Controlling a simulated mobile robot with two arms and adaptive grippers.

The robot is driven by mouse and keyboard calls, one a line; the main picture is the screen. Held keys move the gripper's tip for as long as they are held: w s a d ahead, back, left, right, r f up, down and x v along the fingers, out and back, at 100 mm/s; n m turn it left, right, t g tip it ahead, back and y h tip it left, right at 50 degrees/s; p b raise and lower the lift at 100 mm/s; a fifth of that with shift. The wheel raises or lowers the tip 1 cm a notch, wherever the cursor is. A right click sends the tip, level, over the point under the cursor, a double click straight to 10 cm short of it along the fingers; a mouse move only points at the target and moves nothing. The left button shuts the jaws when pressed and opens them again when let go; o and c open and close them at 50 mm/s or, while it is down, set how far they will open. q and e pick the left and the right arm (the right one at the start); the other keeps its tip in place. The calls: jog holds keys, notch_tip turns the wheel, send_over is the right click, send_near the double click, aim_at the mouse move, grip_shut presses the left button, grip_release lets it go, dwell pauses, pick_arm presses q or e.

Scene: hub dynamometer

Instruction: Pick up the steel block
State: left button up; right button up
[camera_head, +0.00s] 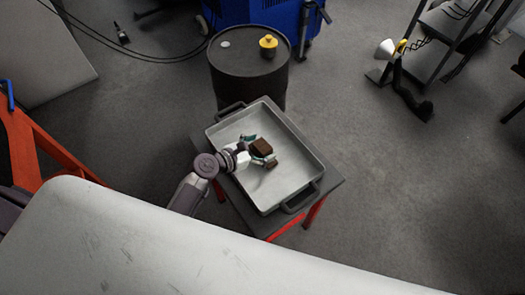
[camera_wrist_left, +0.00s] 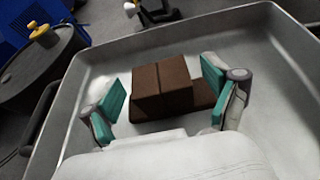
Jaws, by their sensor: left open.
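The steel block looks like a dark brown box (camera_head: 261,146) and lies inside a grey metal tray (camera_head: 286,190). In the left wrist view the block (camera_wrist_left: 162,84) shows a stepped shape, with a lower brown part reaching right. I cannot tell whether this is one piece or two. My left gripper (camera_head: 257,149) reaches into the tray from the left, open. In the left wrist view its teal finger pads (camera_wrist_left: 163,95) stand on either side of the block, with a gap visible at the left. My right gripper is not in view.
The tray has raised walls and dark end handles, and stands on a dark table (camera_head: 332,182) with red legs. A black drum (camera_head: 248,82) with a yellow-topped item (camera_head: 268,44) stands just behind. A red frame (camera_head: 42,140) is at the left.

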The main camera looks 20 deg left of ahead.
pick_arm(q)
jog(key=shift+w+d+f, duration=0.15)
jog(key=shift+w+d, duration=0.05)
jog(key=shift+w, duration=0.1)
grip_shut()
dwell(0.5)
